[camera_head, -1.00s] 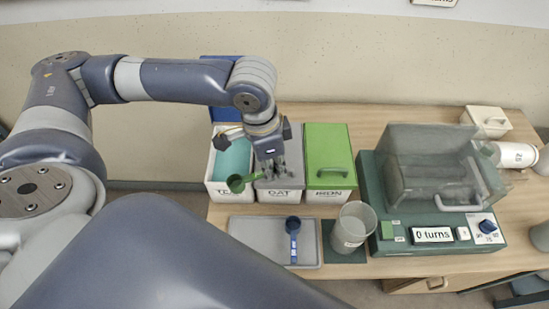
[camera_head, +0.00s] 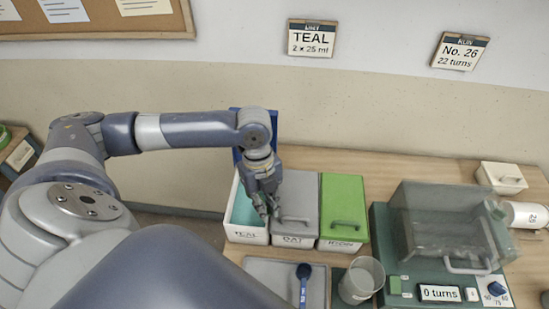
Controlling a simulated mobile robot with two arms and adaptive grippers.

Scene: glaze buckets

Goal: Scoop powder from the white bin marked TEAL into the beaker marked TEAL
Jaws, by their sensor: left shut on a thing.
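The white TEAL bin (camera_head: 245,235) stands at the left of the bin row, with teal powder (camera_head: 242,210) showing inside. My left gripper (camera_head: 267,211) points down over the bin's right side, by the edge of the grey-lidded bin. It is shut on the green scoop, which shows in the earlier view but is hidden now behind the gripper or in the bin. I cannot tell whether the scoop touches the powder. A clear beaker (camera_head: 361,282) stands in front of the green-lidded bin; I cannot read its mark. My right gripper is not in view.
A grey-lidded bin (camera_head: 298,195) and a green-lidded bin (camera_head: 343,195) stand to the right. A blue scoop (camera_head: 304,285) lies on a grey tray (camera_head: 265,268). A green-based machine (camera_head: 420,272) reads "0 turns". Wall cards read "TEAL 2 x 25 ml" (camera_head: 312,38) and "No. 26, 22 turns" (camera_head: 460,52).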

